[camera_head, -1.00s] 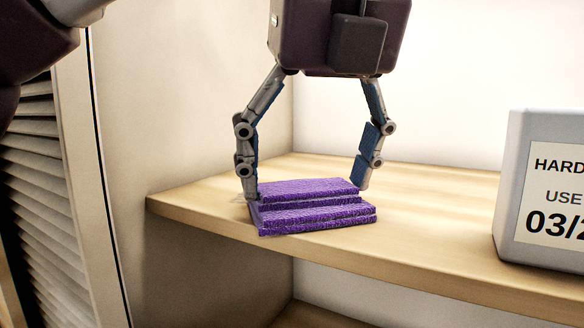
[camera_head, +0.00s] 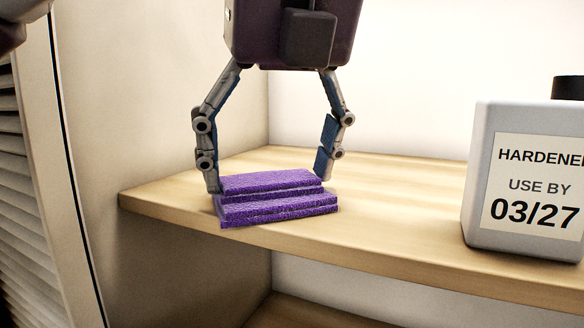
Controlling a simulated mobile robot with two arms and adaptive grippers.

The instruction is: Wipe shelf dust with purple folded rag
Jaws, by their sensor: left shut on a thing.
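The purple folded rag (camera_head: 275,201) lies in stepped layers on the wooden shelf (camera_head: 390,220), close to its front edge and toward its left end. My left gripper (camera_head: 268,184) comes down from above with one finger at each side of the rag. It is shut on the rag, with the fingertips low near the shelf surface. No dust can be made out clearly on the visible wood. My right gripper is not in view.
A grey container labelled HARDENER (camera_head: 480,170) with a dark cap stands on the shelf at the right. A louvered panel (camera_head: 25,200) is at the far left. The shelf between rag and container is bare. Another shelf (camera_head: 310,314) shows below.

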